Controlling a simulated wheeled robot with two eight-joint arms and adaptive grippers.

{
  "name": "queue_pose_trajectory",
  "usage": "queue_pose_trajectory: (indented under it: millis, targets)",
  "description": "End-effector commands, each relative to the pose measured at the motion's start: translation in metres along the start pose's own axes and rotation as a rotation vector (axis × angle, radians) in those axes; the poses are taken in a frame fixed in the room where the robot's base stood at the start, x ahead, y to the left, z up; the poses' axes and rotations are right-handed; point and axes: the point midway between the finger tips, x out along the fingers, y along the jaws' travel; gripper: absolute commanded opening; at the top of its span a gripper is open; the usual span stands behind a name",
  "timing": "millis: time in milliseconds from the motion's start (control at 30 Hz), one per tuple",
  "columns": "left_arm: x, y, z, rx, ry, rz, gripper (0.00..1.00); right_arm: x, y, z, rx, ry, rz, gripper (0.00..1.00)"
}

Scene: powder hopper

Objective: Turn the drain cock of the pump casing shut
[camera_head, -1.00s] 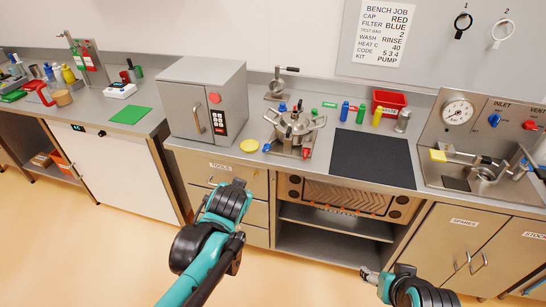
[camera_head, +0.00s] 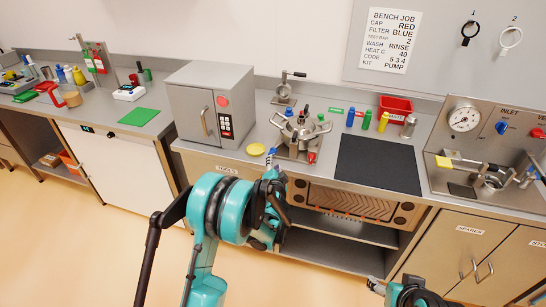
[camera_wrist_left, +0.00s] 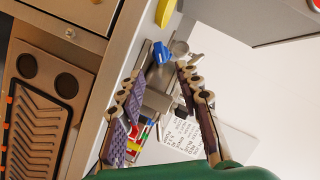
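The metal pump casing (camera_head: 299,130) stands on the bench, right of the grey oven, with clamp arms around its top. A red part (camera_head: 312,157) sits low at its front right. A blue handle (camera_wrist_left: 161,52) shows at its front left in the left wrist view; I take it for the drain cock, but its turn position is unclear. My left gripper (camera_wrist_left: 160,73) is open, with the blue handle just ahead of its tips and roughly between them. In the head view the left gripper (camera_head: 271,165) is at the bench's front edge, largely hidden by my arm. My right gripper (camera_head: 375,286) is low, far from the casing.
A yellow disc (camera_head: 256,149) lies left of the casing, near the oven (camera_head: 210,105). A dark mat (camera_head: 376,165) lies to the right. Several small bottles and a red bin (camera_head: 396,104) stand behind. The bench edge and drawers are just below the left gripper.

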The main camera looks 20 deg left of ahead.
Motion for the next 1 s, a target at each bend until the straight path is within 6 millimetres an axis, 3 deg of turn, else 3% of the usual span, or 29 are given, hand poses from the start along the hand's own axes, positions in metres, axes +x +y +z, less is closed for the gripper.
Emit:
queue_pose_trajectory:
  millis: [500, 867, 1000]
  targets:
    - [0.071, 0.001, 0.002, 0.001, 0.000, -0.001, 0.34, 0.016, 0.000, 0.011, 0.000, 0.000, 0.000, 0.64]
    - [0.077, 0.000, 0.000, 0.000, 0.000, -0.001, 0.34, 0.016, 0.000, 0.012, 0.000, 0.000, 0.000, 0.64]
    - [0.077, 0.000, 0.000, 0.001, 0.000, -0.001, 0.00, 0.016, 0.000, 0.012, 0.000, 0.000, 0.000, 0.64]
